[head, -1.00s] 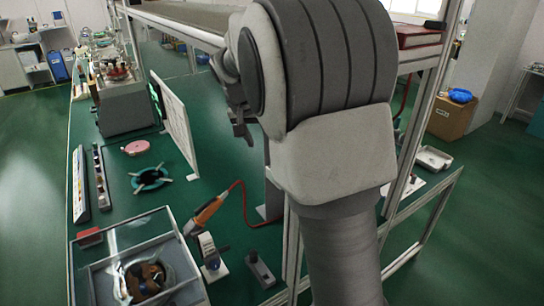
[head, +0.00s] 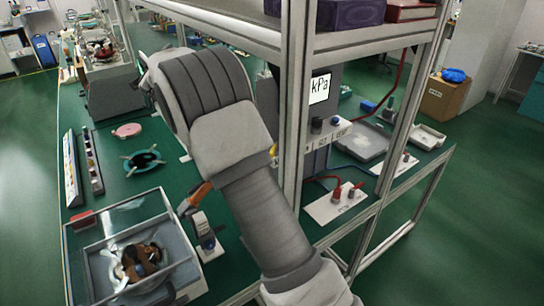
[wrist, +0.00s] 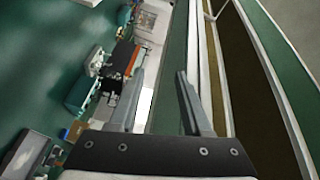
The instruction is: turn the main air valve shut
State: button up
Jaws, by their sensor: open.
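My gripper (wrist: 160,73) shows in the wrist view with its two fingers apart and nothing between them. In the head view my arm hides most of it. I cannot say for certain which part is the main air valve. A white plate (head: 323,211) with small red-topped and dark fittings (head: 337,194) and a red hose stands on the bench right of the frame post. A second white plate (head: 394,172) with a red fitting sits farther right. My gripper is well to the left of both and touches neither.
A frame post (head: 294,120) and shelf stand between my arm and the plates. A grey unit with a kPa display (head: 320,88) is behind the post. A clear-walled box (head: 184,228) and an orange-handled tool (head: 194,198) are at front left.

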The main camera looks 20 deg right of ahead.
jog(key=s+d+f+m+g+h, duration=0.75)
jog(key=m+h, duration=0.35)
jog(key=m, duration=0.2)
jog(key=s+a+f+m+g, duration=0.2)
jog(key=s+f+m+g, duration=0.1)
jog(key=s+f+g, duration=0.4)
jog(key=s+a+f+m+g, duration=0.2)
jog(key=s+f+m+g, duration=0.15)
jog(key=s+g, duration=0.4)
jog(key=shift+t+y, duration=0.3)
jog(key=shift+t, duration=0.4)
jog(key=x, duration=1.1)
jog(key=s+x, duration=0.1)
jog(key=x, duration=0.5)
jog(key=shift+f, duration=0.45)
grip_shut()
